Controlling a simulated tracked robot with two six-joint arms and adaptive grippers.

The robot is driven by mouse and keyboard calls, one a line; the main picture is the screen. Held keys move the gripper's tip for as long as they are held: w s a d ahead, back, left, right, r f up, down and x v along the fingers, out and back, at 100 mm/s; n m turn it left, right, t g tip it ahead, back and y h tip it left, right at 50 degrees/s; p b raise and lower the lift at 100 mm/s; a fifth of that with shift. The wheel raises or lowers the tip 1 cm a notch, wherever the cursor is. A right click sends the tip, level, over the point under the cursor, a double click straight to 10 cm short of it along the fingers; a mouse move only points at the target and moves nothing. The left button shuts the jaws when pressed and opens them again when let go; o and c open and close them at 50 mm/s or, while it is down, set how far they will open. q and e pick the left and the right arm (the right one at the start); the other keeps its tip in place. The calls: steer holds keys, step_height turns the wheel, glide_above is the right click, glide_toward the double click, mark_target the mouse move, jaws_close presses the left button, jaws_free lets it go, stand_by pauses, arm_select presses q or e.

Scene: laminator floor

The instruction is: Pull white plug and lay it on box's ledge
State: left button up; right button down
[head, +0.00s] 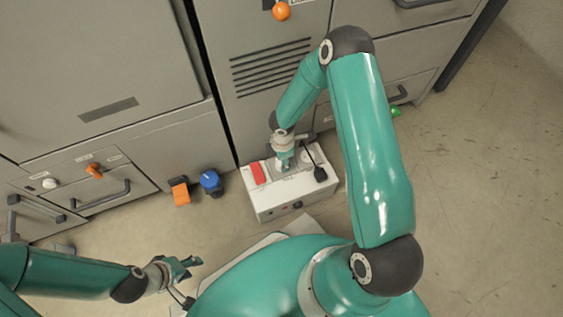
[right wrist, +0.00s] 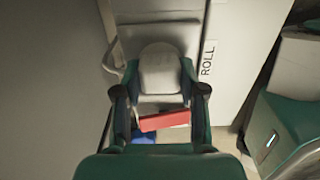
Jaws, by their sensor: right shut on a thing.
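A white box (head: 283,208) stands on the floor against the grey machine, with a red switch (head: 258,173) on its top. My right gripper (head: 284,158) is over the box top, right of the switch. In the right wrist view its fingers (right wrist: 160,102) are shut on the white plug (right wrist: 160,68), a pale rounded block. Whether the plug is seated in the box or clear of it I cannot tell; the gripper covers it. The box's ledge is not clearly seen. My left gripper (head: 180,268) is empty and open, low at the left above the floor.
A black plug (head: 320,174) with a cable lies at the box's right side. An orange block (head: 180,191) and a blue knobbed thing (head: 210,182) are left of the box. Machine drawers with handles (head: 102,194) line the back. The floor at the right (head: 480,190) is clear.

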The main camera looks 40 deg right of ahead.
arm_select(q)
steer(key=shift+r+p, duration=2.05)
steer(key=shift+r, duration=0.15)
arm_select(e)
steer(key=shift+r, duration=2.75)
